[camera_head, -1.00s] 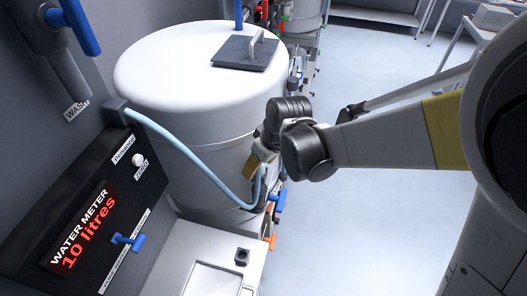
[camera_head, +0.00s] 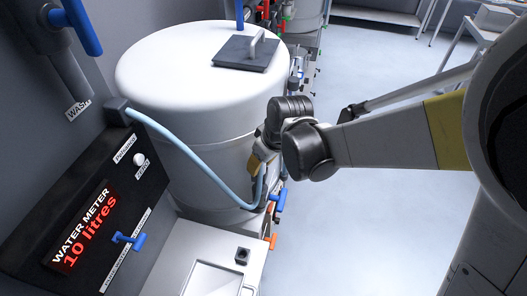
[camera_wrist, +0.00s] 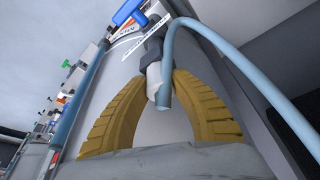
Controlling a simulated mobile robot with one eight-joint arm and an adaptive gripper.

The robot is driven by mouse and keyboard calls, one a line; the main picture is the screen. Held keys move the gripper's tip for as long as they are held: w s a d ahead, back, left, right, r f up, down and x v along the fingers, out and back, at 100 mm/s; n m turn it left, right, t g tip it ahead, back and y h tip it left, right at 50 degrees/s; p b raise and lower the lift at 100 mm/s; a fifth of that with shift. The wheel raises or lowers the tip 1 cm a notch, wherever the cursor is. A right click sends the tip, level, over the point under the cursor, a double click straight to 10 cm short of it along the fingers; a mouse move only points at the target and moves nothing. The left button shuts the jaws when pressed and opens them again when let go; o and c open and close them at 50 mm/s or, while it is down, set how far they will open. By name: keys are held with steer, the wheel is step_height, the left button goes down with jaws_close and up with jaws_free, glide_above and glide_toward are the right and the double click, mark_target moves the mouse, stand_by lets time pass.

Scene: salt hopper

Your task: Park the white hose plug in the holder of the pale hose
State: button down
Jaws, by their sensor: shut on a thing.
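The pale blue hose (camera_head: 195,165) runs from a dark fitting (camera_head: 118,108) on the wall panel, sagging in front of the white tank to my gripper. In the wrist view the hose (camera_wrist: 205,37) bends over and ends between my yellow fingers. My gripper (camera_wrist: 161,80) is shut on the white plug (camera_wrist: 153,82) at the hose's end. A dark piece (camera_wrist: 152,48) lies just beyond the plug; I cannot tell whether they touch. In the head view the plug is hidden. A small black square block with a hole (camera_head: 242,256), possibly the holder, is on the pale counter.
The large white tank (camera_head: 190,75) stands behind the hose, with blue and orange valve handles (camera_head: 278,200) low on its right side. The water meter panel (camera_head: 85,230) reads 10 litres and has a blue handle. The floor at right is clear.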

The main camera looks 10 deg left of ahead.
steer(key=shift+r, duration=0.1)
steer(key=shift+r+p, duration=1.9)
steer(key=shift+r, duration=0.85)
steer(key=shift+f, duration=0.15)
